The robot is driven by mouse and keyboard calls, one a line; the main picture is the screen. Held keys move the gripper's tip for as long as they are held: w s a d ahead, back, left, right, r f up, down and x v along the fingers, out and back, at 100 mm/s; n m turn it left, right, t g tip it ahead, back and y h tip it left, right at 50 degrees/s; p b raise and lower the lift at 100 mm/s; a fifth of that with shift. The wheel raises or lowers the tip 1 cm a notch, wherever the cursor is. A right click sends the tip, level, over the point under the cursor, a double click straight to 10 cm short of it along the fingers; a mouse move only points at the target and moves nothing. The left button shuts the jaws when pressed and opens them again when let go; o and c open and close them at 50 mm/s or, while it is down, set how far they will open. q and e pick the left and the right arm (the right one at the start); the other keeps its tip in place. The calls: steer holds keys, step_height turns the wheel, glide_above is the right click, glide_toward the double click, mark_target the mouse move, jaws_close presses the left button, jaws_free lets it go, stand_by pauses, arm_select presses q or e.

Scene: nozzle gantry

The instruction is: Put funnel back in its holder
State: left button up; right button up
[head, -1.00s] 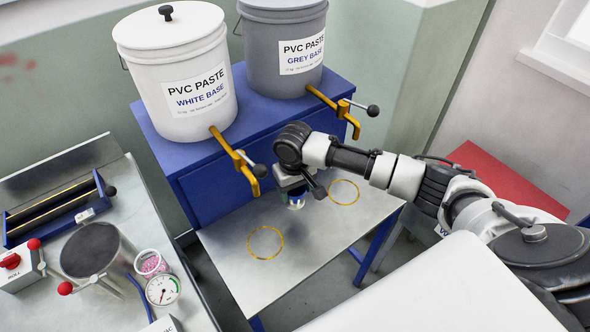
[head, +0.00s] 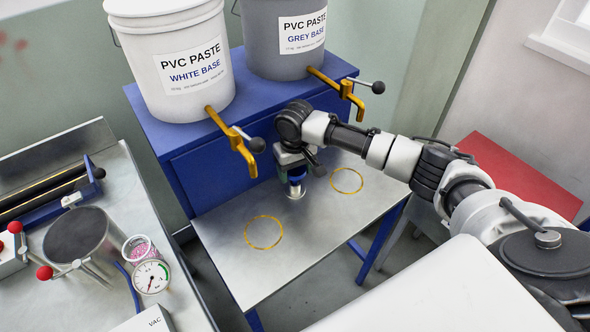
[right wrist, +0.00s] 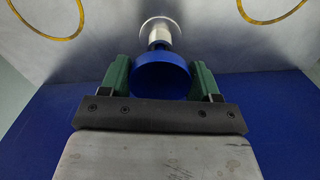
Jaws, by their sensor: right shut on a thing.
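My right gripper (head: 294,172) is shut on a blue round-topped piece (right wrist: 162,78), held above the metal table (head: 230,225). In the right wrist view its green fingers (right wrist: 163,80) stand on either side of that piece. Beyond the blue top are a dark neck, a pale stem (right wrist: 160,32) and a wide pale disc. I cannot tell whether the disc touches the table. The piece may be the funnel; its tapering shape is not clear, and no other funnel shows. I cannot make out a funnel holder. My left gripper is not in view.
Two yellow rings mark the table, one front left (head: 264,232), one right (head: 346,180). Yellow spouts (head: 232,142) from the white bucket (head: 165,60) and grey bucket (head: 285,45) overhang it. A left bench holds a grey pot (head: 78,238), gauge (head: 151,277) and pink-filled cup (head: 137,248).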

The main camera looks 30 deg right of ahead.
steer(key=shift+f, duration=0.4)
steer(key=shift+r, duration=0.15)
stand_by(0.4)
steer(key=shift+p, duration=0.55)
stand_by(0.5)
steer(key=shift+p, duration=0.6)
steer(key=shift+f, duration=0.7)
